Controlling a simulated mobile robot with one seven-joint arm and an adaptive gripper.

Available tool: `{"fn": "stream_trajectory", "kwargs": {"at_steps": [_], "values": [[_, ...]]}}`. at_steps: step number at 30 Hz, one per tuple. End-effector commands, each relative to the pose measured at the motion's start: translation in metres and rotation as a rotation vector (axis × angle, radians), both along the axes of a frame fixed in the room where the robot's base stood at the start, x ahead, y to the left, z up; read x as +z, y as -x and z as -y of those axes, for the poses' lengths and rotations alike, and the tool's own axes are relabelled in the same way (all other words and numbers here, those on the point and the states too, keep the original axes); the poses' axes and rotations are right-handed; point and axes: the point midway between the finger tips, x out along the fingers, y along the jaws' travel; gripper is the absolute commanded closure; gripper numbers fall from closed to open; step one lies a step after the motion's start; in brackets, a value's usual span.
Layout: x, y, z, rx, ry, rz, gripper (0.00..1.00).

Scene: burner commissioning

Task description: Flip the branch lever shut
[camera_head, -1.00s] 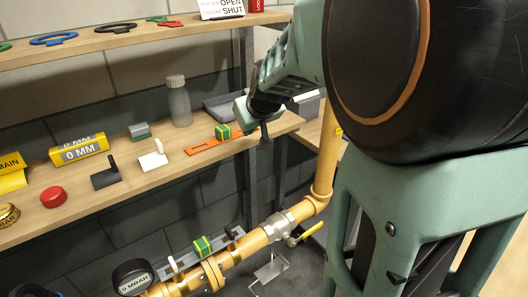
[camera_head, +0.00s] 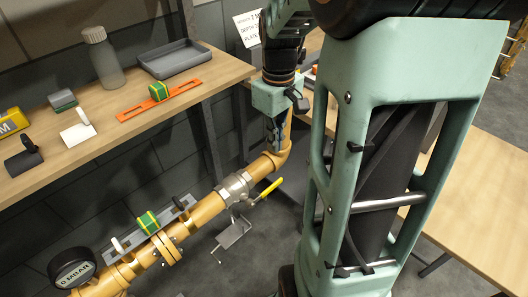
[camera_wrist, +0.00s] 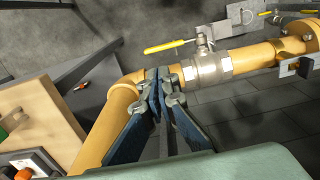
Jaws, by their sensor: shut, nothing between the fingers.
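A yellow-handled lever (camera_head: 267,189) sits on a silver valve body (camera_head: 234,188) in the yellow pipe (camera_head: 206,211). The lever lies roughly in line with the pipe, its free end towards the elbow. In the wrist view the yellow lever (camera_wrist: 165,46) points left from the valve (camera_wrist: 207,68). My gripper (camera_head: 275,140) is beside the pipe elbow, pointing down. In the wrist view its fingertips (camera_wrist: 163,76) are together and empty, in front of the pipe near the elbow. They look apart from the lever; whether they touch the pipe I cannot tell.
A second yellow lever (camera_wrist: 281,13) shows at the upper right of the wrist view. A pressure gauge (camera_head: 73,268) and a green-yellow block (camera_head: 148,222) are along the pipe's lower left. A wooden shelf (camera_head: 107,126) with small parts stands behind. A wooden table (camera_head: 480,190) is at right.

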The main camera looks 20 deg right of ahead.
Motion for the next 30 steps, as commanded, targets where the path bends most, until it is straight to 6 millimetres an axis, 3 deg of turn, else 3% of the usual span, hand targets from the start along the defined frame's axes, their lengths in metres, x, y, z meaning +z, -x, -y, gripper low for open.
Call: {"fn": "stream_trajectory", "kwargs": {"at_steps": [10, 14, 30], "values": [[-0.001, 0.001, 0.0, 0.0, 0.0, -0.002, 1.0], [-0.01, 0.001, 0.0, 0.0, -0.001, -0.003, 1.0], [-0.116, 0.001, -0.001, 0.0, -0.002, -0.005, 1.0]]}}
